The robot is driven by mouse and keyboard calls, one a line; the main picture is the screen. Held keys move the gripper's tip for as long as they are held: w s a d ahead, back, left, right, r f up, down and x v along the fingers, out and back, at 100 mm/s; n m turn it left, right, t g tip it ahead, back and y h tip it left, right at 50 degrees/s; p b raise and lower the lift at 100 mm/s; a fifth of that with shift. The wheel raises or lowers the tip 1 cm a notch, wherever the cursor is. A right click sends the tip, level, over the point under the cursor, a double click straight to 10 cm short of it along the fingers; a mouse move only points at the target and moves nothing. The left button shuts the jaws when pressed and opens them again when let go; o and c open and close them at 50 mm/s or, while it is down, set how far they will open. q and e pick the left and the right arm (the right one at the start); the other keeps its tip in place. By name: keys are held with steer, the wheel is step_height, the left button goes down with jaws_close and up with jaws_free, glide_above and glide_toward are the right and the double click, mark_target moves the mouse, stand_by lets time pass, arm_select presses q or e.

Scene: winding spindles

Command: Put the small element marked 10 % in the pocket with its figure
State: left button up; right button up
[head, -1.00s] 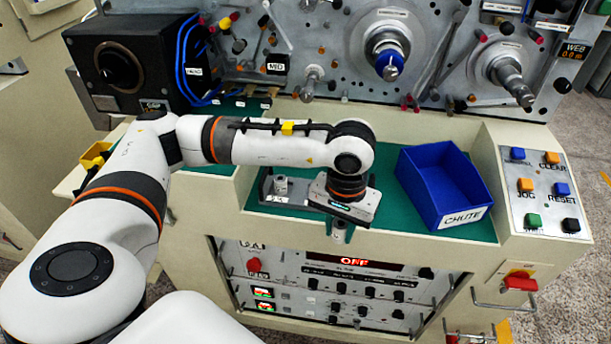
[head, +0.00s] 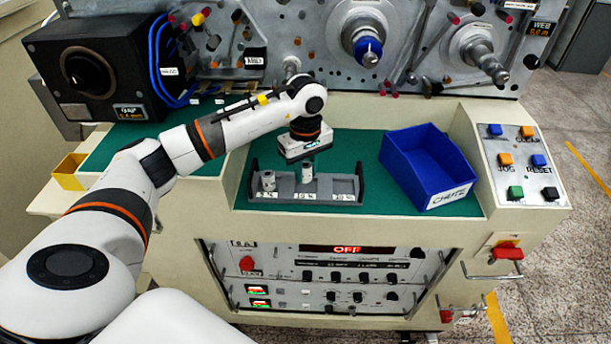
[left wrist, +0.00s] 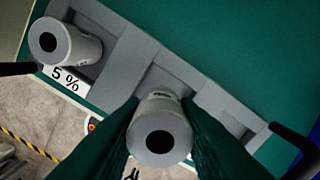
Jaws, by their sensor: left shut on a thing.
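The grey tray (head: 345,181) has three pockets in a row, with labels 5 %, 10 % and 20 % along its front. My left gripper (head: 307,164) points down over the middle pocket, the one labelled 10 %. It is shut on a small pale cylinder (head: 306,175), upright and with a dark bore in the left wrist view (left wrist: 160,134). The cylinder's own marking is not readable. I cannot tell whether its base touches the pocket floor. Another pale cylinder (head: 268,181) stands in the 5 % pocket, also seen in the left wrist view (left wrist: 64,44). The 20 % pocket looks empty.
A blue bin (head: 428,172) labelled CHUTE stands right of the tray on the green mat (head: 222,205). A button panel (head: 522,160) lies farther right. A black box (head: 98,72) and the spindle panel (head: 300,35) stand behind.

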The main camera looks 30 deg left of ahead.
mark_target(306, 178)
arm_select(q)
step_height(306, 178, down, 3)
steer(key=shift+f+p, duration=0.1)
steer(key=shift+p, duration=0.2)
steer(key=o, duration=0.7)
arm_select(e)
steer(key=shift+s+a+r, duration=0.2)
steer(key=shift+a, duration=0.2)
steer(key=shift+r, duration=0.1)
